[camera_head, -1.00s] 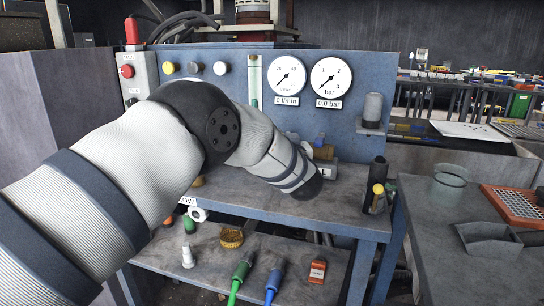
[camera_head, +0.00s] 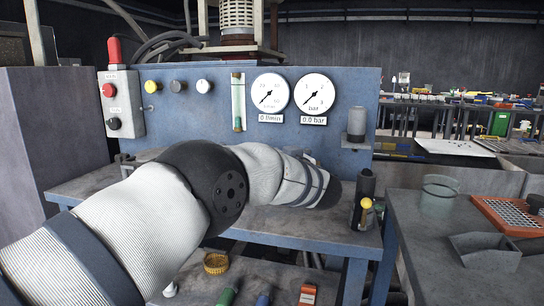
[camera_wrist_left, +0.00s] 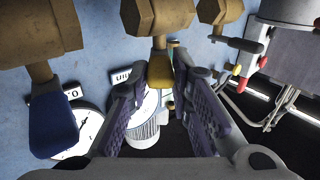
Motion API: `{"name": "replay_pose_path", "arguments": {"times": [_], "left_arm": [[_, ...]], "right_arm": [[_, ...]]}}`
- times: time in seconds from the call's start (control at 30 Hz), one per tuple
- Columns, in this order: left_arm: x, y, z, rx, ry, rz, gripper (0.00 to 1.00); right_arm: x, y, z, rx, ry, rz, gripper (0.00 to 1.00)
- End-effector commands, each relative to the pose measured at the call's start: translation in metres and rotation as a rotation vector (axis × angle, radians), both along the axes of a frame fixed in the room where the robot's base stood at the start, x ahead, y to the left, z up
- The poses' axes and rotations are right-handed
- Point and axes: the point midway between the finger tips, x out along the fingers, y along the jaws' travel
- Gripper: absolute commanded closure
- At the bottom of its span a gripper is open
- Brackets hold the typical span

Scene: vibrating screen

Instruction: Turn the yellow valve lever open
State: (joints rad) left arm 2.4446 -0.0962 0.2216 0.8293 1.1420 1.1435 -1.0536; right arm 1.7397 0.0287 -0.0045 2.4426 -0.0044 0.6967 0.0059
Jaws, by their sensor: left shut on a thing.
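The yellow valve lever (camera_wrist_left: 160,72) hangs below a brass valve body (camera_wrist_left: 157,16) at the upper middle of the left wrist view. My left gripper (camera_wrist_left: 161,86) has its two purple-padded fingers on either side of the lever and is shut on it. In the head view my left arm reaches across the blue panel (camera_head: 346,92), and its own bulk hides the gripper, the valve and the lever. A neighbouring valve handle in blue (camera_wrist_left: 53,122) hangs to the left in the left wrist view. My right gripper is not in view.
Flow and pressure gauges (camera_head: 314,95) above the arm read 0 l/min and 0.0 bar. A black holder with a yellow-topped tool (camera_head: 364,205) stands right of the arm.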

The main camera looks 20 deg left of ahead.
Motion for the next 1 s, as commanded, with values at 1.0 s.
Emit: {"name": "replay_pose_path", "arguments": {"times": [1.0], "left_arm": [[0.000, -0.001, 0.097, -0.004, 0.005, -0.002, 0.60]], "right_arm": [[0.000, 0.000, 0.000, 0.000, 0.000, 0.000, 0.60]]}}
